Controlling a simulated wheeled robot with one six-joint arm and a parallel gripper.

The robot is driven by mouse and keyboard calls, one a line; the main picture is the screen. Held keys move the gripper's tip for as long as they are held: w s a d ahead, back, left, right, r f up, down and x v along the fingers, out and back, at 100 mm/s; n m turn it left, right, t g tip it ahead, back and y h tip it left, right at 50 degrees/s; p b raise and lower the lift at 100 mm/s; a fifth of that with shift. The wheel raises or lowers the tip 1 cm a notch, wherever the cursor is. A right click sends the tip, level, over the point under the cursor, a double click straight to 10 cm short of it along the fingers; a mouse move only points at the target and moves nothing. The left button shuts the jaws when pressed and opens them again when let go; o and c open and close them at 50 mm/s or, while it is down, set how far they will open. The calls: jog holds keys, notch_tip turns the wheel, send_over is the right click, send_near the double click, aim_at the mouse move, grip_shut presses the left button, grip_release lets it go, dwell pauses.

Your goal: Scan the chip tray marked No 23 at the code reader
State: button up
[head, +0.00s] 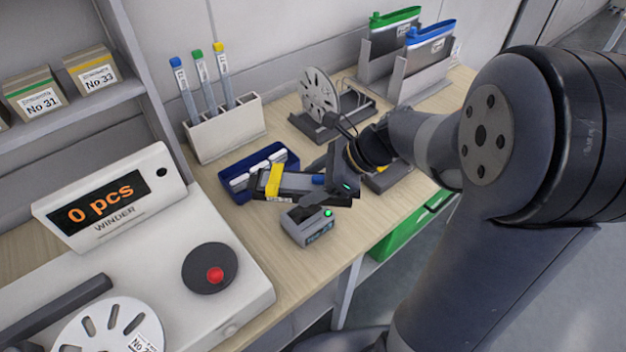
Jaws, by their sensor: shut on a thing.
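My gripper (328,183) is shut on a dark, long chip tray (298,182) with a yellow band around it. The tray is held level or nearly so, pointing left; its number cannot be read from here. A small grey box with a lit green lamp, which looks like the code reader (307,228), stands on the bench just below the tray in the picture. Whether the tray touches the reader cannot be told. My gripper's fingers hide part of the tray's right end.
A blue box (240,192) with white items stands behind the tray. A white holder (226,132) with tubes, a reel stand (322,128) and upright pouches (393,40) stand farther back. The winder (232,312) with a red button fills the lower left. A green drawer (408,228) is below the bench.

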jog(key=s+d+r+p, duration=0.4)
jog(key=s, duration=0.2)
jog(key=shift+s+d, duration=0.15)
jog(key=shift+s, duration=0.05)
